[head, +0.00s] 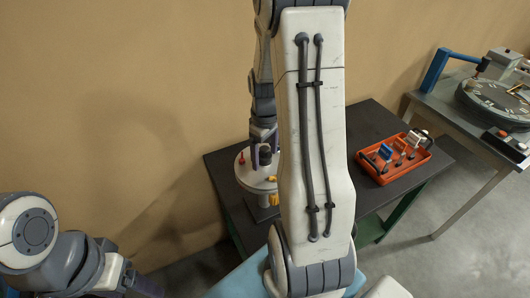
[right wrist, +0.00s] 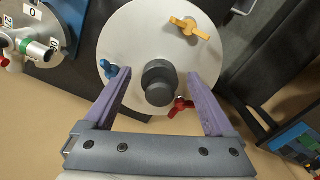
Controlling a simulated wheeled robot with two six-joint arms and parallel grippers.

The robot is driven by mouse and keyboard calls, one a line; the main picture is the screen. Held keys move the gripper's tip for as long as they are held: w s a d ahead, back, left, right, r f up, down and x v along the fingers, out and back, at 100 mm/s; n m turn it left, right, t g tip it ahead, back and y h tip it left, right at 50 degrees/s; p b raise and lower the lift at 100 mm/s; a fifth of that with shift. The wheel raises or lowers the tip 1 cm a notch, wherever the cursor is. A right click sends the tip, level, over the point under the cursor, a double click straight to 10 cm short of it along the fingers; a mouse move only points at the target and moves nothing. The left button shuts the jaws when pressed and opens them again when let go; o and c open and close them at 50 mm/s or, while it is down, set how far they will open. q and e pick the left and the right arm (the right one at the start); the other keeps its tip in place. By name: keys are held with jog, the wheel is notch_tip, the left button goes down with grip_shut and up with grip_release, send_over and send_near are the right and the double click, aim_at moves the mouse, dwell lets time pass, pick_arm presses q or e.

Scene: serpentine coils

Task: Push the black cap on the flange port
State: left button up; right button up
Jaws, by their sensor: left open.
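The flange (right wrist: 125,50) is a pale round disc with yellow, blue and red wing clamps, and it also shows in the head view (head: 246,180) on the dark table. The black cap (right wrist: 158,82), a dark round stepped piece, is at the flange's front side in the right wrist view. It hides the port, so I cannot tell how far it is seated. My right gripper (right wrist: 160,75) is open, one purple finger on each side of the cap, with visible gaps. In the head view it is over the flange. My left gripper (head: 132,278) is open at the lower left, away from the table.
An orange tray (head: 378,178) with several small parts stands on the dark table (head: 372,118) to the right of my arm. A second bench at the far right holds a round grey device (head: 490,100). My right arm hides the table's middle.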

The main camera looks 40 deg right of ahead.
aim_at(265, 149)
jog(key=shift+r, duration=0.1)
notch_tip(265, 149, up, 9)
jog(key=shift+r+b, duration=0.15)
jog(key=shift+b, duration=1.05)
jog(key=shift+r, duration=0.55)
jog(key=s+a+f+n+b, duration=0.1)
jog(key=a+f+b, duration=0.1)
jog(key=a, duration=0.7)
jog(key=s+a+f+n+b, duration=0.1)
jog(key=a+f+b, duration=0.15)
jog(key=a, duration=0.65)
jog(key=s+a+f+n+b, duration=0.1)
jog(key=s+a+f+b, duration=0.1)
jog(key=s+a, duration=0.4)
jog(key=s+a+f+n+y+b, duration=0.1)
jog(key=s+a+f+n+b, duration=0.1)
jog(key=s+a+f, duration=0.3)
jog(key=s+a, duration=0.2)
jog(key=s, duration=0.1)
